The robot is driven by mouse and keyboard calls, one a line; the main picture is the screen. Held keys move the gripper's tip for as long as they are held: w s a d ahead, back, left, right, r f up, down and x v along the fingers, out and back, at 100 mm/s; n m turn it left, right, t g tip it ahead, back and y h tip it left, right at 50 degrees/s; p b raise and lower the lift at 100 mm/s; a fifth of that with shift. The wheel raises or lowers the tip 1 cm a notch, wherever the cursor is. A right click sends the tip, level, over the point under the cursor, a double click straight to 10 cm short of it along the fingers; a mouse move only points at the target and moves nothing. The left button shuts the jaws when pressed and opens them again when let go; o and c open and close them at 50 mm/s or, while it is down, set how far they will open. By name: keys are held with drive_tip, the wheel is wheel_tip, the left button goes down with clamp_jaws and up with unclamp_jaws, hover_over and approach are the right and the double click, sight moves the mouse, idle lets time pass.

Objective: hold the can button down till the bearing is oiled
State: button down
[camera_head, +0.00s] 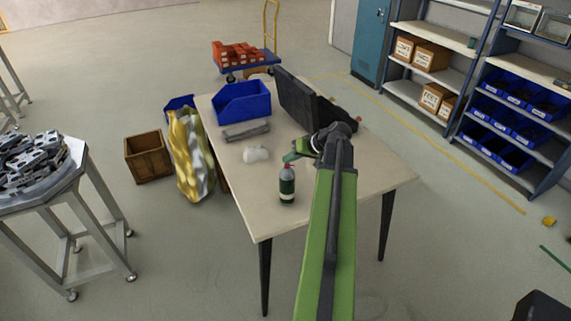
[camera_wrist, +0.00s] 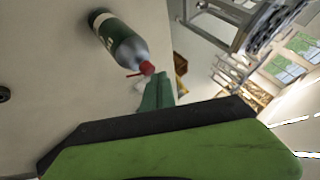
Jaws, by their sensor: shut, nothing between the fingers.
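The oil can (camera_head: 287,187) stands upright on the table, a dark green and grey bottle with a red top. In the wrist view the can (camera_wrist: 122,40) shows its red top and thin spout near my fingertips. My gripper (camera_head: 292,157) is shut and empty, its green fingers just above and behind the can's top in the head view. The fingers (camera_wrist: 158,88) look very close to the red top; I cannot tell whether they touch it. I cannot pick out the bearing for certain; a dark round thing (camera_wrist: 3,94) is cut off at the wrist view's left edge.
On the table (camera_head: 260,222) are a white lump (camera_head: 256,154), a grey bar (camera_head: 246,131), a blue bin (camera_head: 242,101) and a dark upright panel (camera_head: 297,98). A gold and silver sack (camera_head: 191,155) stands left of the table. The table's front left is clear.

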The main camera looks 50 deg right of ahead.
drive_tip(key=shift+r+p, duration=0.3)
drive_tip(key=shift+r, duration=0.25)
wheel_tip(320, 180, up, 5)
drive_tip(key=p, duration=0.5)
drive_tip(key=shift+r, duration=0.1)
